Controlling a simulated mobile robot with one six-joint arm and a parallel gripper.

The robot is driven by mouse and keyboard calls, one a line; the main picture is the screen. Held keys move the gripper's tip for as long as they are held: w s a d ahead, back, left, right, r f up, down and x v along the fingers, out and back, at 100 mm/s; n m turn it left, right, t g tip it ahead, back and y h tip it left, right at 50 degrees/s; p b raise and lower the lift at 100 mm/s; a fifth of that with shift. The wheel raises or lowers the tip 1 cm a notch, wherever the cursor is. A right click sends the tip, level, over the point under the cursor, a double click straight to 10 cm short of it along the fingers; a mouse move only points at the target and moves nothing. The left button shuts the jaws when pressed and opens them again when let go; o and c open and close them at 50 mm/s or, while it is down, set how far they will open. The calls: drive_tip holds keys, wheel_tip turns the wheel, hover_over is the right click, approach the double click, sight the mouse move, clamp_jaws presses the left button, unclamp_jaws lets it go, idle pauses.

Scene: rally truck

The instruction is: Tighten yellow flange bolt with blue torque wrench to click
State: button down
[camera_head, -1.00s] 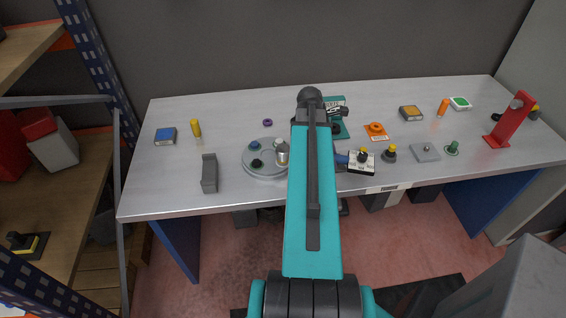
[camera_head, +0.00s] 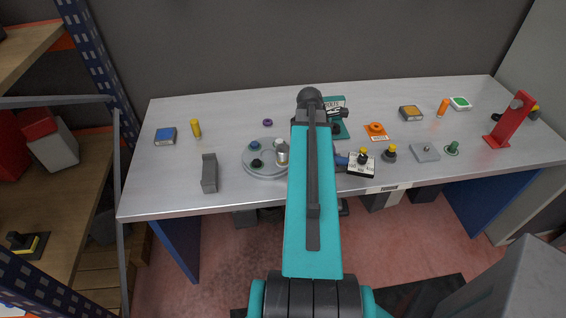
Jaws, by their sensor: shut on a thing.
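A round grey flange plate (camera_head: 262,170) lies on the bench left of my arm. It carries a blue bolt (camera_head: 255,146) and a green bolt (camera_head: 256,163). A silver cylinder (camera_head: 282,153), which looks like a socket head, stands at the plate's right side beside my arm. I see no yellow bolt on the plate; its right part is hidden. A blue piece, likely the torque wrench's handle (camera_head: 341,161), shows just right of my arm. The span between cylinder and blue piece is covered by my teal arm.
Close by on the right are a white block (camera_head: 360,169) with a yellow-topped piece, and another yellow-topped black piece (camera_head: 390,153). A red stand (camera_head: 511,122) is far right. The bench's front left is clear.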

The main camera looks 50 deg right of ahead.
drive_tip(key=shift+s+a+m+y, duration=0.25)
drive_tip(key=shift+a+m, duration=0.3)
drive_tip(key=shift+a, duration=0.3)
drive_tip(key=shift+s+a+m+y, duration=0.15)
drive_tip(key=shift+s+a+m, duration=0.15)
drive_tip(key=shift+a+m, duration=0.4)
idle(1.9)
drive_tip(key=shift+w+d+n, duration=0.3)
drive_tip(key=shift+d+n, duration=0.35)
drive_tip(key=shift+d, duration=0.05)
idle(1.3)
drive_tip(key=c, duration=2.3)
unclamp_jaws()
drive_tip(key=shift+h, duration=0.3)
clamp_jaws()
drive_tip(key=shift+d+r+p, duration=0.2)
drive_tip(key=shift+d+p, duration=0.05)
drive_tip(key=shift+p, duration=0.4)
